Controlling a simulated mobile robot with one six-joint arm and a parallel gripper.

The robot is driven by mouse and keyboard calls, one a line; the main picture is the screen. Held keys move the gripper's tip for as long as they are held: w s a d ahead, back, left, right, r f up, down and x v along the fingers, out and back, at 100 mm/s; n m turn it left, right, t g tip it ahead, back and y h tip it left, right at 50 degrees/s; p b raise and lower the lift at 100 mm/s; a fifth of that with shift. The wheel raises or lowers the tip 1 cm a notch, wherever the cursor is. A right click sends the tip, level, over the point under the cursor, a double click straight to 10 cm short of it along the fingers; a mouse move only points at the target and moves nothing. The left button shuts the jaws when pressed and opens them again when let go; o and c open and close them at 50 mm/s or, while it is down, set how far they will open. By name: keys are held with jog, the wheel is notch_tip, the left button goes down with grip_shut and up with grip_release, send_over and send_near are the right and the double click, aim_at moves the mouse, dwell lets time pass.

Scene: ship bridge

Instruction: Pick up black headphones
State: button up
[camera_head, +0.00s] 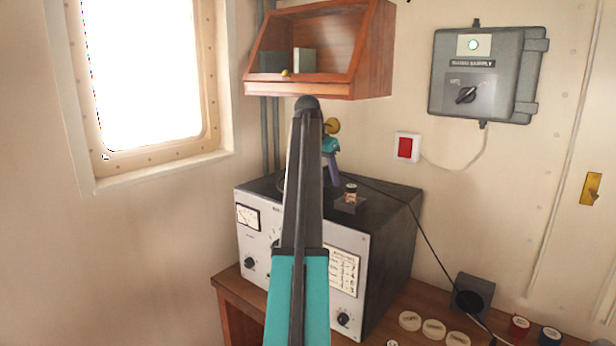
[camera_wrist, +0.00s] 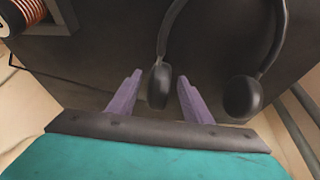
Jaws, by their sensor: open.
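The black headphones (camera_wrist: 272,45) lie on the dark top of the radio cabinet (camera_head: 385,205). In the wrist view their band runs up out of the picture, and one ear cup (camera_wrist: 158,86) shows between the two purple fingers of my gripper (camera_wrist: 160,77). The other ear cup (camera_wrist: 243,97) is right of the fingers. My gripper is open, with a gap on both sides of the cup; I cannot tell its height over it. In the head view my gripper (camera_head: 333,168) is above the cabinet, partly behind my arm, which hides most of the headphones.
A copper-wound coil (camera_wrist: 22,12) on a block sits near the headphones; it also shows in the head view (camera_head: 351,192). A wooden wall shelf (camera_head: 320,88) hangs above. A black cable (camera_head: 425,235) crosses the cabinet top. A small speaker (camera_head: 474,295) stands on the desk at right.

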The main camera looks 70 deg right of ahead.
aim_at(327, 167)
jog(key=c, duration=1)
jog(key=shift+r, duration=0.2)
jog(key=shift+r+p, duration=1)
jog(key=shift+r, duration=0.6)
jog(key=w+a+p, duration=0.1)
jog(key=w+a, duration=0.1)
jog(key=a, duration=0.3)
jog(key=w+a+p, duration=0.1)
jog(key=w+a, duration=0.1)
jog(key=a, duration=0.4)
jog(key=w+a+p, duration=0.1)
jog(key=w+a, duration=0.1)
jog(key=a, duration=0.4)
